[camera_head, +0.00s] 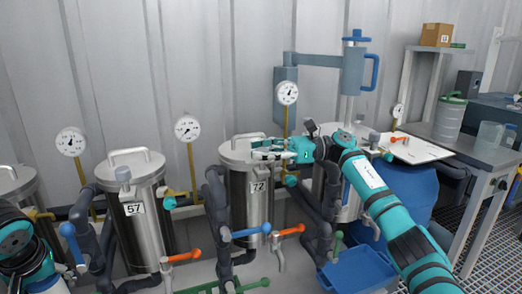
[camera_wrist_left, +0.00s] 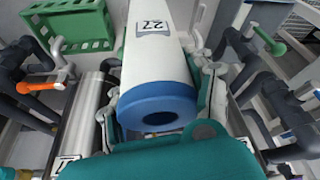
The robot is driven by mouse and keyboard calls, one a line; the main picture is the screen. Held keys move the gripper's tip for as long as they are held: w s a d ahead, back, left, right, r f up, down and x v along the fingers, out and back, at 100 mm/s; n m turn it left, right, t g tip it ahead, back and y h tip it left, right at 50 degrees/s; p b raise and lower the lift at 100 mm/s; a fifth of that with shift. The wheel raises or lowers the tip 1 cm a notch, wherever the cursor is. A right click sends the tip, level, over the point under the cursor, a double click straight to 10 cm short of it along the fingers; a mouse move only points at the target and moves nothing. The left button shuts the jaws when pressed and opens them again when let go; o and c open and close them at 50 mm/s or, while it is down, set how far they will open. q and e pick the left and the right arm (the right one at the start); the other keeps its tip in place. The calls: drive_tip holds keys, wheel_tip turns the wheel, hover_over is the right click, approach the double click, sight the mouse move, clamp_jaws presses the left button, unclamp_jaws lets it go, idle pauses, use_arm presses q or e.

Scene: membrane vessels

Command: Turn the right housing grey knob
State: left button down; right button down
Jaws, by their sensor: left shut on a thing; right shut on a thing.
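My right gripper (camera_head: 268,150) reaches in from the right and is shut at the front edge of the lid of the steel housing marked 72 (camera_head: 259,200). Its fingers cover the place where the grey knob sits, so the knob is mostly hidden. A similar grey knob (camera_head: 123,173) shows on the housing marked 57 (camera_head: 140,230). My left gripper (camera_head: 78,268) is low at the left. In the left wrist view its fingers are shut on a white cylinder (camera_wrist_left: 158,70) with a blue ring end and a label reading 27.
Gauges (camera_head: 187,127) on brass stems stand behind the housings. Dark pipes, an orange-handled valve (camera_head: 185,256) and a blue-handled valve (camera_head: 252,230) crowd the front. A blue crate (camera_head: 358,272) lies below my right arm. A green crate (camera_wrist_left: 70,25) shows in the left wrist view.

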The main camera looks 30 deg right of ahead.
idle(0.4)
drive_tip(key=c, duration=1.5)
unclamp_jaws()
drive_tip(key=o, duration=0.6)
drive_tip(key=shift+d, duration=0.2)
drive_tip(key=shift+c, duration=0.2)
drive_tip(key=shift+a, duration=0.1)
drive_tip(key=v, duration=1.2)
